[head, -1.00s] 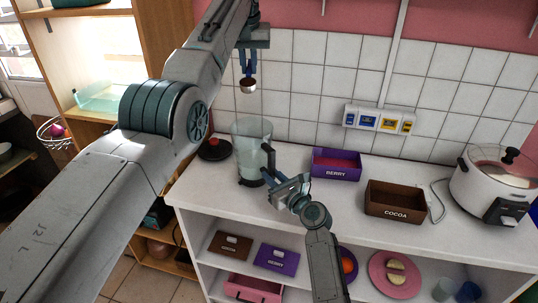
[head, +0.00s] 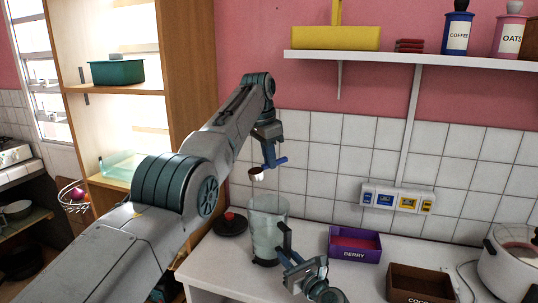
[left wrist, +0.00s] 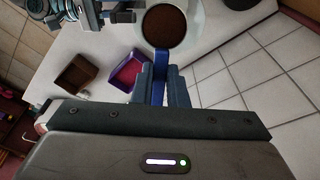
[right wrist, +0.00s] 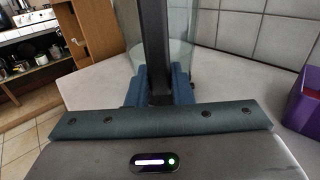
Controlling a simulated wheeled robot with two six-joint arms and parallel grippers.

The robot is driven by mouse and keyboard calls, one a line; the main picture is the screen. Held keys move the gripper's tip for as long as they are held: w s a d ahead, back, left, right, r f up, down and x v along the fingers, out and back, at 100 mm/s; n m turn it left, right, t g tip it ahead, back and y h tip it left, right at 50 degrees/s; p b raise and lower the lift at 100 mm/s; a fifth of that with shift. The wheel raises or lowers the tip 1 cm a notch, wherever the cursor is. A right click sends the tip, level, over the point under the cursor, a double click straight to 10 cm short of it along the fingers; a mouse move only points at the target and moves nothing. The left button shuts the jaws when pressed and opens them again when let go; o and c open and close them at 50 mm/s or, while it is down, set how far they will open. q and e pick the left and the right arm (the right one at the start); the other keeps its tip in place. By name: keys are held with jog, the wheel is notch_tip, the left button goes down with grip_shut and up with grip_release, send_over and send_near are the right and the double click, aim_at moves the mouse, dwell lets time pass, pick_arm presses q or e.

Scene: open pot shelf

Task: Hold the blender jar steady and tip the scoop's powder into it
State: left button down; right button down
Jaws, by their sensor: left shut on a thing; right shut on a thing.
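The scoop (head: 257,174), a small metal cup with a blue handle, is above the blender jar's mouth, apart from it. Brown powder (left wrist: 164,26) fills the cup in the left wrist view. My left gripper (head: 268,150) is shut on the scoop's blue handle (left wrist: 158,88). The blender jar (head: 264,232), clear with a black handle, stands upright on the counter. My right gripper (head: 289,264) is shut on the black handle (right wrist: 153,45), low beside the jar. The jar's glass (right wrist: 192,42) shows behind the handle in the right wrist view. I cannot tell exactly how tilted the scoop is.
A dark round lid with a red knob (head: 230,223) lies left of the jar. A purple BERRY bin (head: 354,254), a brown COCOA bin (head: 420,292) and a white cooker (head: 508,265) stand to the right. A wall shelf (head: 400,58) with canisters is higher up.

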pick_arm(q)
jog(key=shift+s+d+f+m+g+y, duration=0.15)
jog(key=shift+s+f+m, duration=0.35)
jog(key=shift+m, duration=1.7)
jog(key=shift+s+a+f+m+g+y, duration=0.1)
jog(key=shift+s+f+m+g+y, duration=0.4)
jog(key=shift+m, duration=1.7)
jog(key=shift+s+d+f+m+t+h, duration=0.15)
jog(key=shift+f+m, duration=0.6)
jog(key=shift+m, duration=1.45)
jog(key=a+f+m+h, duration=0.1)
jog(key=m+h, duration=0.1)
jog(key=h, duration=0.1)
jog(key=s+a+f+m+t+h, duration=0.1)
jog(key=f+m+h, duration=0.1)
jog(key=m+h, duration=0.1)
jog(key=a+f+m+t+h, duration=0.1)
jog(key=f+m+h, duration=0.1)
jog(key=h, duration=0.1)
jog(key=shift+s+a+m, duration=0.3)
jog(key=shift+s+m, duration=0.05)
jog(key=shift+m, duration=0.05)
jog(key=shift+a+f+t+h, duration=0.15)
jog(key=shift+t+h, duration=0.1)
jog(key=shift+h, duration=0.55)
jog(key=shift+a+f+t+h, duration=0.15)
jog(key=shift+t+h, duration=0.1)
jog(key=shift+h, duration=0.55)
